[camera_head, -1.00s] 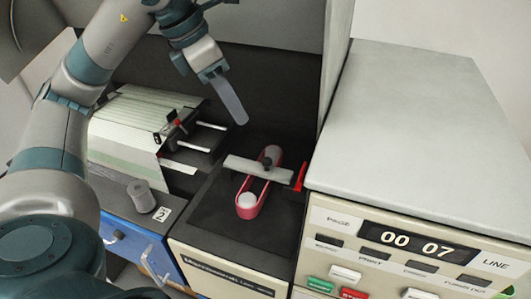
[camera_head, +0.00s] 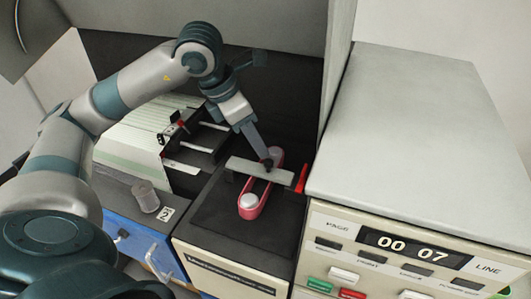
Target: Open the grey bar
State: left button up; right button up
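The grey bar (camera_head: 248,169) lies across a pink-red oval frame (camera_head: 264,188) on the black top of the machine. A small dark knob (camera_head: 267,163) sits near the middle of the bar. My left gripper (camera_head: 264,152) points down at the bar from above, its fingertips at or very near the knob. One finger shows edge-on, so I cannot tell whether it is open or shut, or whether it touches. My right gripper is not in view.
A beige console (camera_head: 415,150) with buttons and a 00 07 display stands to the right. A red lever (camera_head: 302,178) is beside the bar's right end. A stack of pale cards (camera_head: 135,135) and a grey cylinder (camera_head: 144,196) are on the left. A dark panel rises behind.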

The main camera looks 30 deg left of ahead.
aim_at(268, 161)
pick_arm(q)
jog(key=p+x, duration=0.1)
jog(key=x, duration=0.6)
jog(key=shift+p, duration=0.4)
grip_shut()
